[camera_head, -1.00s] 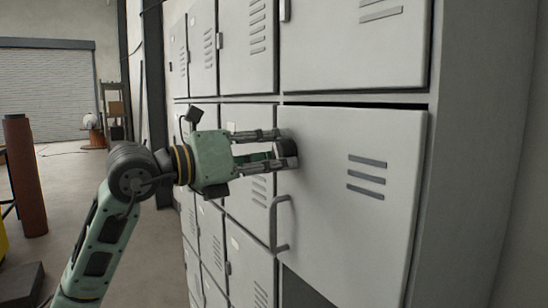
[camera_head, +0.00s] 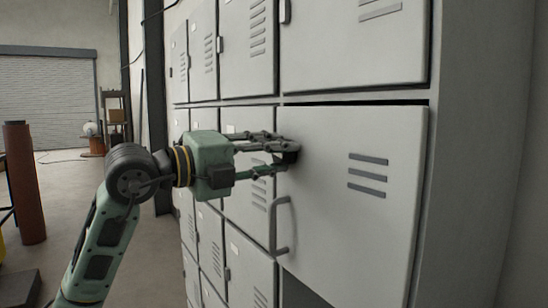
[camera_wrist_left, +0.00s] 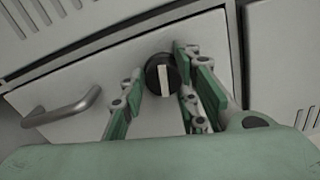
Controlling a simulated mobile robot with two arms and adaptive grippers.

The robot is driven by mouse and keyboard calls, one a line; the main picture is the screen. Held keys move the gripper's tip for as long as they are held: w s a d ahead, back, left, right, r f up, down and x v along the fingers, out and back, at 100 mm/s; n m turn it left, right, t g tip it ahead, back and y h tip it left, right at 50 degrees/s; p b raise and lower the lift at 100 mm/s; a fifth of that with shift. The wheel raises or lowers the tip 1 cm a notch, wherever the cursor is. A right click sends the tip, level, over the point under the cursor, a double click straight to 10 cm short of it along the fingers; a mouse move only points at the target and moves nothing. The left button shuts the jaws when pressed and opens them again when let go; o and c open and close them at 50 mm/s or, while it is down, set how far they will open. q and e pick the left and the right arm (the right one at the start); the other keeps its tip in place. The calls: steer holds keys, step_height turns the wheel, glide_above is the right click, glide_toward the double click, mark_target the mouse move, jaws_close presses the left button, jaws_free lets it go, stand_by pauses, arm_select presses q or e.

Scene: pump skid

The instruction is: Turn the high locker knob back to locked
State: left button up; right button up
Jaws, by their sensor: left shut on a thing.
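The high locker door (camera_head: 345,215) is light grey with three vent slots and a bar handle (camera_head: 281,225). Its round black knob (camera_head: 292,152) sits above the handle, near the door's left edge, and is mostly covered by my fingers. In the left wrist view the knob (camera_wrist_left: 160,73) shows a pale raised bar across its face, running nearly upright in that picture. My left gripper (camera_head: 284,156) comes in from the left and is shut on the knob, a finger on either side. It also shows in the left wrist view (camera_wrist_left: 158,80). My right gripper is not in view.
More grey lockers (camera_head: 248,45) stand above, below and to the left. The bar handle sticks out just below my left gripper. A dark gap shows under the door. A rust-red pipe (camera_head: 24,180) stands at the far left, with open floor between.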

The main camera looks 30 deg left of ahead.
arm_select(q)
steer(key=shift+d+f+n, duration=0.2)
steer(key=shift+f+n, duration=0.3)
steer(key=shift+n, duration=0.7)
steer(key=o, duration=0.9)
steer(key=shift+c, duration=0.2)
steer(key=shift+o, duration=0.7)
steer(key=shift+a, duration=0.1)
steer(key=shift+r, duration=0.1)
steer(key=shift+r, duration=0.1)
steer(key=v, duration=1.2)
